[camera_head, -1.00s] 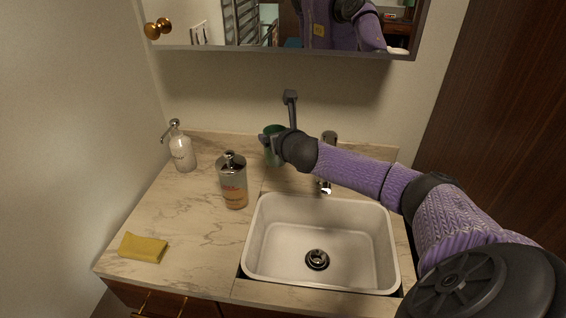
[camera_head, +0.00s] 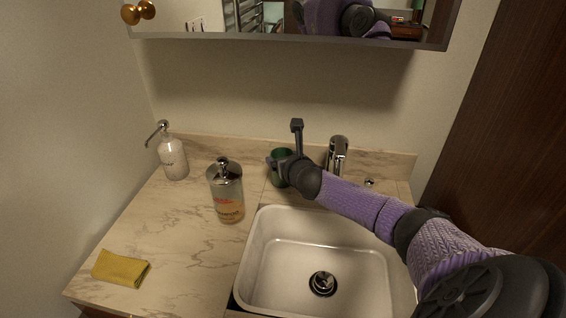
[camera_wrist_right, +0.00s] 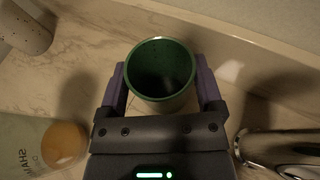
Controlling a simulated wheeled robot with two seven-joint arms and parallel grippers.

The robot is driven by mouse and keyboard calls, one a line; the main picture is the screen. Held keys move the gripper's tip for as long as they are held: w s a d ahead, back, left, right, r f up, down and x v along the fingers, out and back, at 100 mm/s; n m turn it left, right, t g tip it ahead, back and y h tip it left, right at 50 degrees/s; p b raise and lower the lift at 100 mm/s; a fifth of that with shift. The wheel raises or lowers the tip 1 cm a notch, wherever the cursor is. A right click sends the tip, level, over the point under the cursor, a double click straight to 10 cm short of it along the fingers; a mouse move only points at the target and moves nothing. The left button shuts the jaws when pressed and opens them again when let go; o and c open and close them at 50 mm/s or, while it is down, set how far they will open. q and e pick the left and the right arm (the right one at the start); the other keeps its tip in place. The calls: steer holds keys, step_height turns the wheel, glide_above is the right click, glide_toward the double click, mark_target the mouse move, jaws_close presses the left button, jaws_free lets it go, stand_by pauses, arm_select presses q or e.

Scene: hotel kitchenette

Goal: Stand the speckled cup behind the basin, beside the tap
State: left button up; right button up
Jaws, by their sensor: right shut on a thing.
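The speckled cup (camera_head: 281,181) is green and upright, at the back of the counter behind the basin (camera_head: 253,235), left of the chrome tap (camera_head: 339,150). In the right wrist view, I look into the cup's dark green opening (camera_wrist_right: 161,70), with the tap (camera_wrist_right: 280,150) at lower right. My right gripper (camera_head: 279,164) is shut on the cup, one finger on each side; its fingers also show in the wrist view (camera_wrist_right: 161,82). I cannot tell whether the cup's base touches the counter. My left gripper is not in view.
A shampoo bottle (camera_head: 227,195) stands left of the basin. A white pump bottle (camera_head: 173,158) is in the back left corner. A folded yellow cloth (camera_head: 120,268) lies at front left. The low backsplash (camera_head: 230,151) runs behind the cup; a mirror cabinet (camera_head: 290,38) hangs above.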

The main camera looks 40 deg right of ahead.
steer(key=shift+f, duration=0.1)
steer(key=o, duration=1.2)
steer(key=shift+r, duration=0.2)
steer(key=shift+s+a+r+p, duration=0.1)
steer(key=shift+s+r+p, duration=0.05)
steer(key=shift+s+p, duration=0.15)
steer(key=shift+p+v, duration=2.3)
steer(key=shift+v, duration=3.4)
